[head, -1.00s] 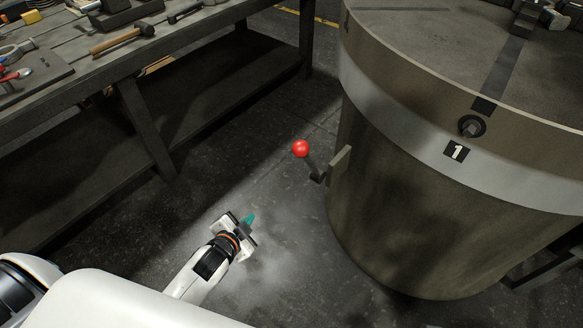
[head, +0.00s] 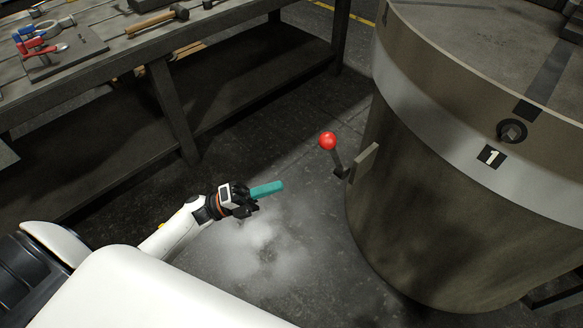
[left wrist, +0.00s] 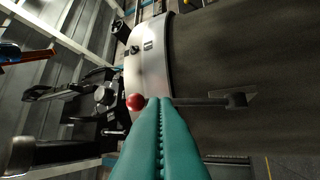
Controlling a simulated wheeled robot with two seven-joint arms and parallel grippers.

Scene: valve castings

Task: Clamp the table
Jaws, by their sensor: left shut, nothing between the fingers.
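The round table (head: 425,190) is a large grey drum with a pale band and a "1" label, at the right in the head view. Its clamp lever has a red ball knob (head: 327,141) on a dark stem, beside a bracket on the drum's left side. My left gripper (head: 281,186), with teal fingers, is shut and empty, below and left of the knob and apart from it. In the left wrist view the red knob (left wrist: 136,102) shows just beyond the closed fingertips (left wrist: 160,100), with the stem running right to the drum. My right gripper is not in view.
A dark workbench (head: 110,55) with a hammer (head: 157,19) and other tools stands at the upper left, with a lower shelf. The floor (head: 290,240) between the bench and the drum is clear.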

